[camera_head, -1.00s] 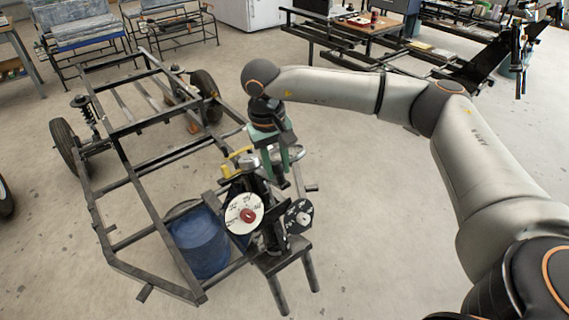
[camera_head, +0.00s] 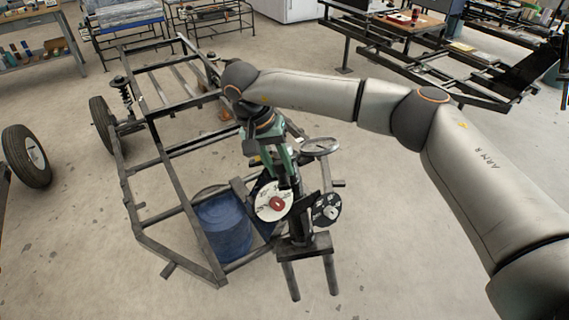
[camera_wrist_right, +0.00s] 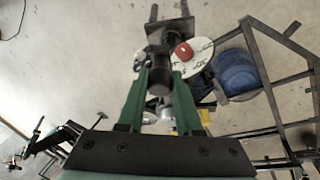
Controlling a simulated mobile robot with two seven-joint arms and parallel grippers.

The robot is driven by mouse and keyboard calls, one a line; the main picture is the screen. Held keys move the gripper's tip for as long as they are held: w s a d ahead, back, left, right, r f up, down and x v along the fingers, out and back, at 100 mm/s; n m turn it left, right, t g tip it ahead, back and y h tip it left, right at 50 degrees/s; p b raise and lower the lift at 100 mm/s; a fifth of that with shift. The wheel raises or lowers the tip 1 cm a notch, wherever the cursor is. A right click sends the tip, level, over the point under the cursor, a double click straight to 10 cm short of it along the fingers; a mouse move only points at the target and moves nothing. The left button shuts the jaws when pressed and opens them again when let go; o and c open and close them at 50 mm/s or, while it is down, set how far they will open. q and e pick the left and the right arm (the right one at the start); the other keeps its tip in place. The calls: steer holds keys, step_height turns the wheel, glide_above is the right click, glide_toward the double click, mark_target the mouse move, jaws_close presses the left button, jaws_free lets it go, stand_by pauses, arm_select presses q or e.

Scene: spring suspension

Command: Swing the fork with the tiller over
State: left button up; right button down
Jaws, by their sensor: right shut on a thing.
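My right gripper (camera_head: 292,187) reaches down, its green fingers slanting right, onto the stand with the discs. In the right wrist view its green fingers (camera_wrist_right: 159,78) are shut on a dark cylindrical post, likely the tiller (camera_wrist_right: 158,62). What looks like the fork (camera_head: 290,278) has two dark prongs pointing down from a dark plate (camera_head: 305,246). A white disc with a red hub (camera_head: 274,203) and a darker disc with a pale centre (camera_head: 327,209) sit just above that plate. The fingers and discs partly hide the post. My left gripper is not in view.
A dark metal kart frame (camera_head: 150,185) stands left of the gripper. A blue drum (camera_head: 222,228) sits within its near end. A silver ring-shaped wheel (camera_head: 320,146) lies close right of the fingers. Open concrete floor (camera_head: 400,230) lies to the right.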

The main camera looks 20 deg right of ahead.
steer(key=c, duration=0.6)
jaws_free()
steer(key=v, duration=1.2)
steer(key=shift+r+b, duration=0.3)
steer(key=shift+a, duration=0.1)
